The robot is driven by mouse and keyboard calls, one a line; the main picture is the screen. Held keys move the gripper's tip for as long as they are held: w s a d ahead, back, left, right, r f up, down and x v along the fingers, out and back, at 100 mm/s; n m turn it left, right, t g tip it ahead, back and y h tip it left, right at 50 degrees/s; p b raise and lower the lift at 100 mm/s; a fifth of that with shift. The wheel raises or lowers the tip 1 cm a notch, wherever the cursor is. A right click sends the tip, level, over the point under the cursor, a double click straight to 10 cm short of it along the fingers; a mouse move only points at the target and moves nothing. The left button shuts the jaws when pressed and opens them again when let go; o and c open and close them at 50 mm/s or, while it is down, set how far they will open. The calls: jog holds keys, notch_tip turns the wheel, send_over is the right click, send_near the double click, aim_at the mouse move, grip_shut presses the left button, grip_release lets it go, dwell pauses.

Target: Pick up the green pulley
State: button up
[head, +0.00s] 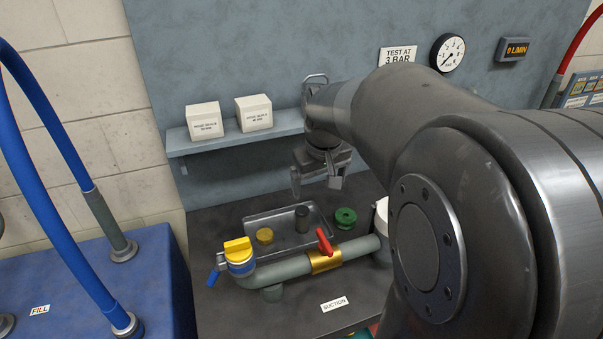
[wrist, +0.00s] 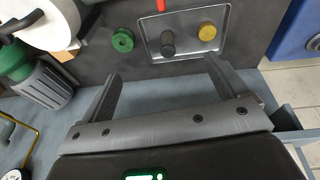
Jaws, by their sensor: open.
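The green pulley (head: 345,218) stands on the dark bench top, just right of a metal tray (head: 252,222). It also shows in the wrist view (wrist: 122,40), at the upper left, beside the tray (wrist: 150,48). My gripper (head: 317,188) is open and empty, above and behind the tray and pulley in the head view. In the wrist view its two fingers (wrist: 162,72) are spread wide and point toward the bench, apart from the pulley.
The tray holds a dark cylinder (head: 302,218) and a yellow round part (head: 265,236). A grey pipe (head: 285,270) with a red-handled valve (head: 325,241) runs in front. A shelf (head: 235,138) with two white boxes is behind. A white cylinder (head: 382,215) stands right of the pulley.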

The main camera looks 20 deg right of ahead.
jog(key=w+d+f+g, duration=0.2)
jog(key=w+d+f, duration=0.5)
jog(key=w+d, duration=0.1)
send_over(346, 215)
notch_tip(346, 215, down, 9)
jog(key=shift+n+g+y, duration=0.3)
jog(key=shift+y, duration=0.1)
jog(key=f, duration=0.5)
jog(key=shift+w+d+f, duration=0.1)
jog(key=shift+w+f, duration=0.1)
jog(key=shift+w, duration=0.15)
jog(key=shift+s+f, duration=0.2)
jog(key=shift+f, duration=1.15)
jog(key=shift+s+f, duration=0.15)
jog(key=shift+f, duration=1.2)
jog(key=shift+c, duration=0.2)
jog(key=c, duration=1.5)
